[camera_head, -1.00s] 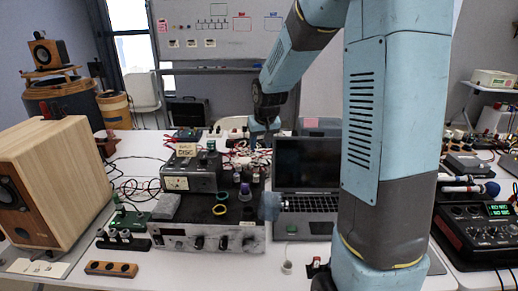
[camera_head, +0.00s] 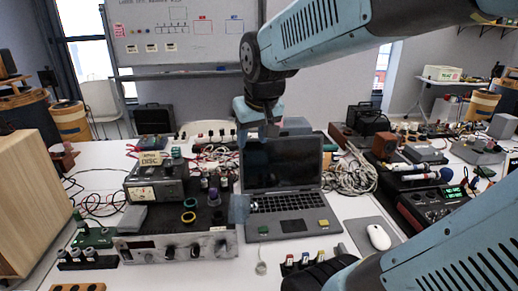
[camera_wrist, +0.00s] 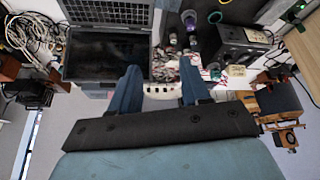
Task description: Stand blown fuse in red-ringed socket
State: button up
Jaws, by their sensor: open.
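My gripper (camera_head: 270,128) hangs in the air by the top edge of the laptop screen. In the wrist view its two blue fingers (camera_wrist: 160,82) stand wide apart with nothing between them. Small dark upright cylinders, one with a purple top (camera_head: 204,184), stand on or behind the grey amplifier (camera_head: 178,246); they also show in the wrist view (camera_wrist: 172,38). I cannot tell whether one is the blown fuse. I cannot make out a red-ringed socket.
An open laptop (camera_head: 285,205) stands right of the amplifier. A meter box (camera_head: 157,186) sits behind left, with tangled cables around it. A wooden speaker (camera_head: 35,200) blocks the left. A coiled cable (camera_head: 350,175), a mouse (camera_head: 379,237) and a mixer (camera_head: 435,205) are at right.

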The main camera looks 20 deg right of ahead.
jog(key=s, duration=0.9)
jog(key=shift+r, duration=0.2)
